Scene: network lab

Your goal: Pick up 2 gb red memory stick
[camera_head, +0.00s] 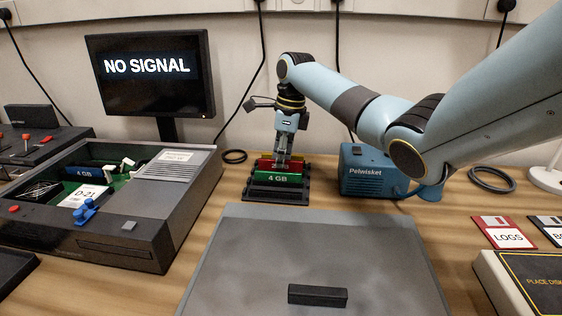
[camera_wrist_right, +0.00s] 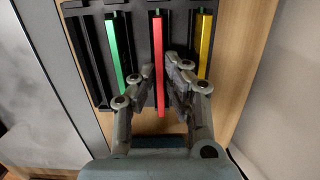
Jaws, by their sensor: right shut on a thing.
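The red memory stick (camera_wrist_right: 159,70) stands in a black slotted rack between a green and a yellow stick in the right wrist view. My right gripper (camera_wrist_right: 167,68) has its fingers on both sides of the red stick and is shut on it. In the head view, my right gripper (camera_head: 283,158) points down at the rack (camera_head: 260,192). The label of the red stick is not readable. My left gripper is not in view.
An open computer case (camera_head: 170,215) with a 4 GB blue stick inside stands at the left. A blue Pelwisket box (camera_head: 370,172) is right of the rack. A grey closed case (camera_head: 310,245) fills the front. The yellow stick (camera_wrist_right: 205,45) is close to the right finger.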

